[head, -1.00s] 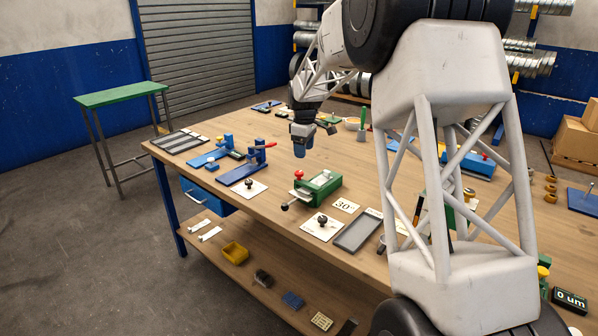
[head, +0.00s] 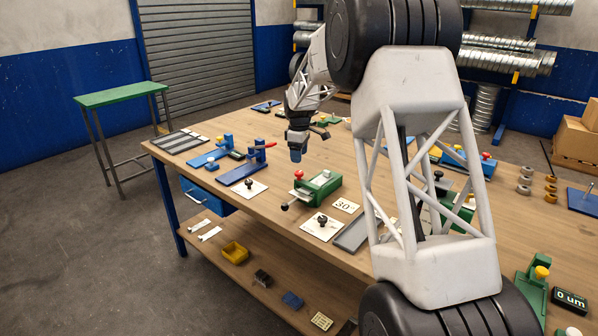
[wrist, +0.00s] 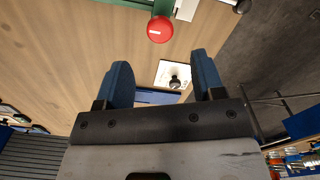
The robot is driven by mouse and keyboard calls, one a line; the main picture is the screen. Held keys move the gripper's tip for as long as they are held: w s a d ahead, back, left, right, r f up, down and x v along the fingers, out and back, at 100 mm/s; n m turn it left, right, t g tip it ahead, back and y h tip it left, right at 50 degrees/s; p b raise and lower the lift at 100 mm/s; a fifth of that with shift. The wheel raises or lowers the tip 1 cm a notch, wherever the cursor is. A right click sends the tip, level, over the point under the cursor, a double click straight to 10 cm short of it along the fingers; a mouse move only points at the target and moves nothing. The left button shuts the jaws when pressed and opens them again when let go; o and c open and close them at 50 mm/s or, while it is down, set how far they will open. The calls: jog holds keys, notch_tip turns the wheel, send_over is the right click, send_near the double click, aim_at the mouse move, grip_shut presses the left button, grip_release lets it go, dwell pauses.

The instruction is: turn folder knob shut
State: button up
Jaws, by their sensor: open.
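A black knob (head: 249,182) stands on a white plate (head: 257,190) near the table's front edge, between a blue clamp-like tool and a green device. A second black knob (head: 322,219) stands on another white plate (head: 312,229) further right. I cannot tell from the pictures which one is the folder knob. My gripper (head: 296,152) hangs above the table behind the first knob, apart from it. In the wrist view my gripper (wrist: 160,80) is open and empty, and the first knob (wrist: 174,82) on its plate shows beyond and between the blue fingers.
The green device (head: 322,183) has a red ball knob (head: 298,174), also seen in the wrist view (wrist: 160,29). A grey tray (head: 352,236) lies to the right. Bare wood surrounds the space under my gripper.

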aim_at(299, 172)
jog(key=shift+f, duration=3.6)
jog(key=shift+c, duration=0.3)
jog(key=c, duration=0.9)
jog(key=shift+o, duration=0.2)
